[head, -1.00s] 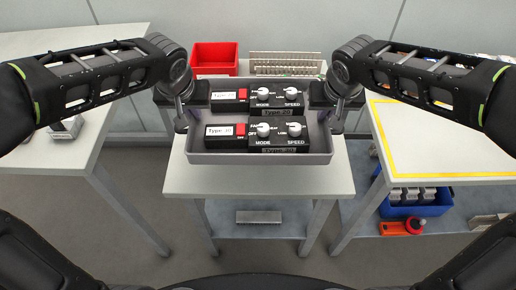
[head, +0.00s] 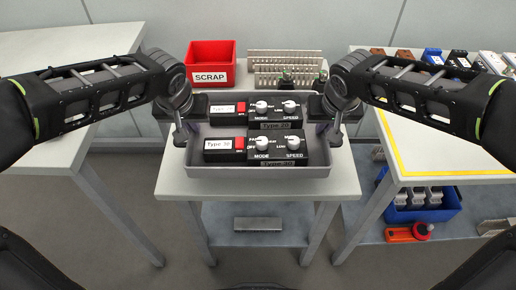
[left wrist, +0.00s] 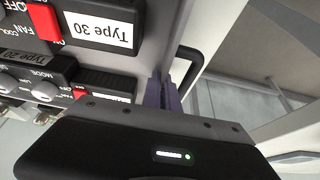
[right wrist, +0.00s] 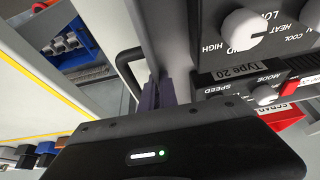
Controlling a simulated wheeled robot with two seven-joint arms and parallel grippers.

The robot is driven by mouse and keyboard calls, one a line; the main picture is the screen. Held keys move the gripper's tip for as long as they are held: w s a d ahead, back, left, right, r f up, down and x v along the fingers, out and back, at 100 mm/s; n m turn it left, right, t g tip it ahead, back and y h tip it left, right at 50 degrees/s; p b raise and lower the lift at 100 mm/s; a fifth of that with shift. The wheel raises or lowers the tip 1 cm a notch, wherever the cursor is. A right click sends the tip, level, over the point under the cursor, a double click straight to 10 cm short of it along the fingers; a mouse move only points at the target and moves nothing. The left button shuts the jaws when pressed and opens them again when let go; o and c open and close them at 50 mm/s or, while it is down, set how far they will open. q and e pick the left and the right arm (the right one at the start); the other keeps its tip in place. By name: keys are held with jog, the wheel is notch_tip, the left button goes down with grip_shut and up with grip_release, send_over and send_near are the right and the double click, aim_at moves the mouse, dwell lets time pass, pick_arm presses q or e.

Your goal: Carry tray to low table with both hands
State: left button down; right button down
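The grey tray (head: 258,172) is level over the low table (head: 175,187) in the middle of the head view; I cannot tell whether its bottom touches the tabletop. It carries two black control boxes with white knobs and red-and-white ends, labelled Type 30 (head: 258,145) and Type 20 (head: 268,114). My left gripper (head: 180,138) is at the tray's left side and my right gripper (head: 334,138) at its right side. In the left wrist view (left wrist: 168,95) and right wrist view (right wrist: 155,92), the fingers are closed at the black side handles, largely hiding the grip.
A red SCRAP bin (head: 211,62) and a grey slotted rack (head: 284,62) stand behind the tray on the low table. A left table (head: 50,75) and a yellow-edged right table (head: 440,150) flank it. A blue bin (head: 432,212) sits below the right table.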

aim_at(195, 137)
pick_arm(q)
jog(key=shift+f, duration=0.15)
pick_arm(e)
jog(key=shift+f, duration=0.1)
